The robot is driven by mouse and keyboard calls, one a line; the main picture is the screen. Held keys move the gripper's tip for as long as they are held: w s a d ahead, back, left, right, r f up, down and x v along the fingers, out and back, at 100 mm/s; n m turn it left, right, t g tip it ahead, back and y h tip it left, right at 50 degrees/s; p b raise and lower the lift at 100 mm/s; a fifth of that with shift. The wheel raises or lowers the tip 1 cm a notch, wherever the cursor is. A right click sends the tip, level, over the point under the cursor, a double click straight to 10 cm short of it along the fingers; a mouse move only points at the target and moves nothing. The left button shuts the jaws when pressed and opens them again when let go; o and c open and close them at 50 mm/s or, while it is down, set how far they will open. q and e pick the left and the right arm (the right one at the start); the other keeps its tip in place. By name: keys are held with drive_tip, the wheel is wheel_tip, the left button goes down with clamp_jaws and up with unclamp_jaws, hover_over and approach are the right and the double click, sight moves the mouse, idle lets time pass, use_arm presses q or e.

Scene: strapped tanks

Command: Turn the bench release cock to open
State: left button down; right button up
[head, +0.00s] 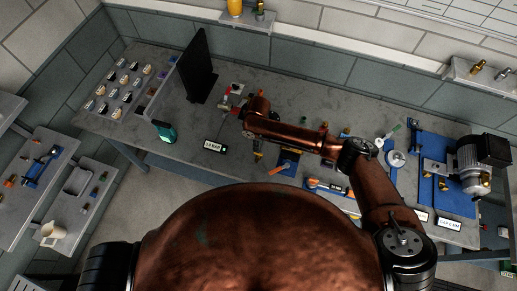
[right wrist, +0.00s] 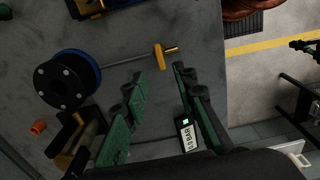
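In the right wrist view a small cock with a yellow handle (right wrist: 160,57) sits on a thin grey pipe that runs from a blue and black round flange (right wrist: 66,80). The handle lies across the pipe, and a brass end points right. My right gripper (right wrist: 157,73) has two green-lined fingers spread apart with nothing between them. Its tips are just short of the handle in the picture; I cannot tell the height gap. A small display (right wrist: 188,134) reading BAR shows partly behind the right finger. In the head view my right arm hides much of this area. My left gripper is out of view.
A black upright panel (head: 198,66) and a tray of small parts (head: 130,84) stand at the bench's left. A teal tool (head: 165,132) lies near the front edge. A motor (head: 480,162) on a blue plate stands right. An orange piece (right wrist: 38,127) lies near the flange.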

wheel_tip(320, 180, up, 4)
drive_tip(key=shift+f, duration=0.1)
idle(0.6)
